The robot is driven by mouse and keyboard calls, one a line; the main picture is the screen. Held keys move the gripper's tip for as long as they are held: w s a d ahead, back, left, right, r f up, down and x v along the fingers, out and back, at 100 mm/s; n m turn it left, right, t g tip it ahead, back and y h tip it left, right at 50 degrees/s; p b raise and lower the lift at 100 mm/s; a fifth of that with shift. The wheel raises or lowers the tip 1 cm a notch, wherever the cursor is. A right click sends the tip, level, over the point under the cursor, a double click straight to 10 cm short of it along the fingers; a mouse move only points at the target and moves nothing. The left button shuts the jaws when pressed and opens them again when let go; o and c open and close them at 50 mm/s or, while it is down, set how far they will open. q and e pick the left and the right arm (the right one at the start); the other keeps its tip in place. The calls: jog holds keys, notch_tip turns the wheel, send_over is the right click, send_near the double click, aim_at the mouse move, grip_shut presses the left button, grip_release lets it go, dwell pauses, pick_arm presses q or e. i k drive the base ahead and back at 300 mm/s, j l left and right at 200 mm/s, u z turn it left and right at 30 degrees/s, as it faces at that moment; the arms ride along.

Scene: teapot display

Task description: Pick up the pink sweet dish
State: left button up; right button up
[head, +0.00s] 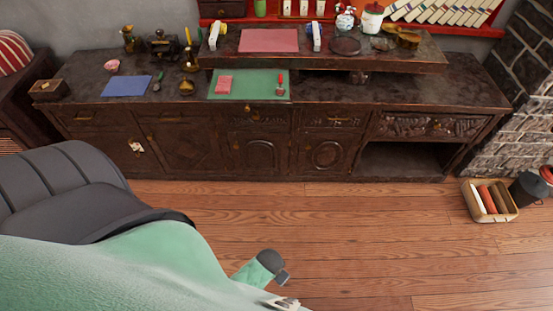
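A small pink dish (112,65) sits on the dark wooden sideboard, near its left end and behind a blue mat (127,86). It looks like a small round bowl, and nothing covers it. A pale green arm of mine fills the lower left of the head view. Small grey and white parts show at its end near the bottom edge, far from the dish, but the fingers cannot be made out. My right gripper is not in view.
The sideboard (480,88) also bears a wooden box (48,90), brass pieces and a green mat (250,79) with a pink block (224,85). A raised shelf stands behind. The middle floor is clear; a basket (490,201) stands right.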

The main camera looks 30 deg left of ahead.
aim_at(113, 66)
jog(key=u, duration=2.15)
jog(key=i+j+z, duration=0.2)
jog(key=i, duration=0.95)
jog(key=l, duration=0.1)
